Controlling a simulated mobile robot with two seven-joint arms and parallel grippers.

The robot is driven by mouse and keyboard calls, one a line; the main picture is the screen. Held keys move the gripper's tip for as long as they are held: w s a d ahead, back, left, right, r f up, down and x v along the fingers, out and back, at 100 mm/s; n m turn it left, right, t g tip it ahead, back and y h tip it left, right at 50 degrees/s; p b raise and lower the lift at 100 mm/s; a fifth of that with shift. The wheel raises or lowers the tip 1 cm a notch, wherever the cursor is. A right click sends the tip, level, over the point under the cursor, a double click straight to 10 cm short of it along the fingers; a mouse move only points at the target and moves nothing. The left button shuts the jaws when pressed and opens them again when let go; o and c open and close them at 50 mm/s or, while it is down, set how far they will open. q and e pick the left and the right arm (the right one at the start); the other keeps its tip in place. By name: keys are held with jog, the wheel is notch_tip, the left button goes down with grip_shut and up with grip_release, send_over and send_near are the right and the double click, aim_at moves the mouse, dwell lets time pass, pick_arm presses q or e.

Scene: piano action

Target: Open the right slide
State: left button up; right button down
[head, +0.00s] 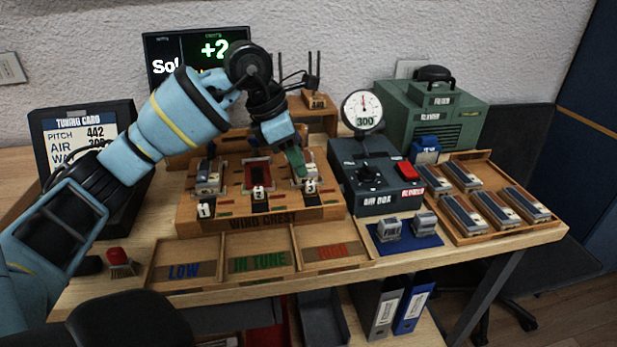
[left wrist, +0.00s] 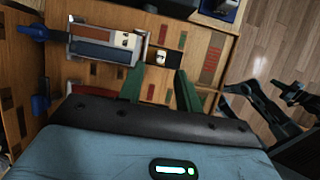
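The wind chest (head: 262,219) stands mid-table with three numbered slides. The right slide (head: 310,186) carries a white tag at the right front of the chest; the tag also shows in the left wrist view (left wrist: 160,58). My left gripper (head: 299,164) is low over the right station and partly hides it. In the left wrist view its green fingers (left wrist: 159,78) are apart, one on each side of the slide's line, with nothing held between them. Whether they touch the slide cannot be told. A reed block (left wrist: 105,45) lies behind the slide tag. My right gripper is not in view.
The air box (head: 375,178) with a gauge and red switch stands close right of the chest. Sorting trays (head: 262,262) lie in front. A wooden tray (head: 505,231) of several blocks and a blue mat (head: 412,243) are further right.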

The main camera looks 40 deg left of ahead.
aim_at(310, 182)
pick_arm(q)
jog(key=shift+x, duration=2.75)
jog(key=shift+d, duration=0.1)
jog(key=shift+c, duration=0.2)
grip_shut()
jog(key=shift+r, duration=0.1)
